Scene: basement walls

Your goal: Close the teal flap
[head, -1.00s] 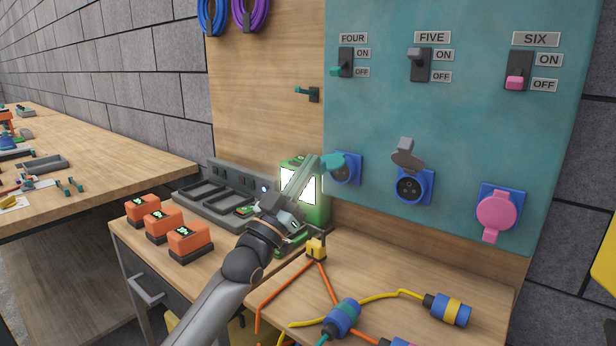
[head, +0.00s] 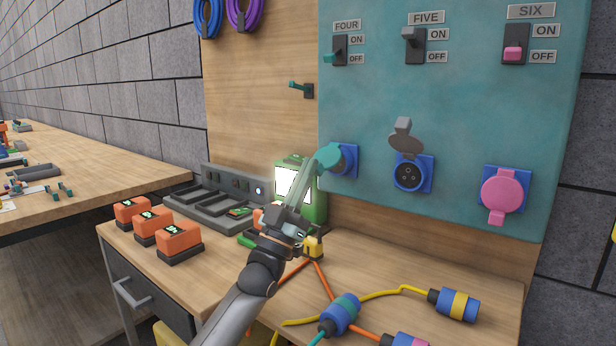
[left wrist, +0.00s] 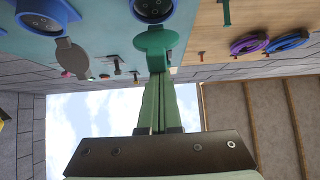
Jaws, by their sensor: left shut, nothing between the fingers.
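The teal flap (head: 329,156) is on the leftmost blue socket (head: 351,162) of the teal panel. It stands open, out to the socket's left. In the left wrist view the flap (left wrist: 156,40) is a rounded teal disc, with the uncovered socket (left wrist: 153,8) beyond it. My left gripper (head: 316,168) is shut and empty, reaching up from the workbench. Its fingertips (left wrist: 157,76) are at the flap's tab and look close to touching; contact is not certain. My right gripper is not in view.
The middle socket's grey flap (head: 405,138) is open, and the right socket's pink flap (head: 502,193) covers it. A green box with a lit screen (head: 290,184) stands close behind my left gripper. Orange blocks (head: 178,240) and cable plugs (head: 341,314) lie on the bench.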

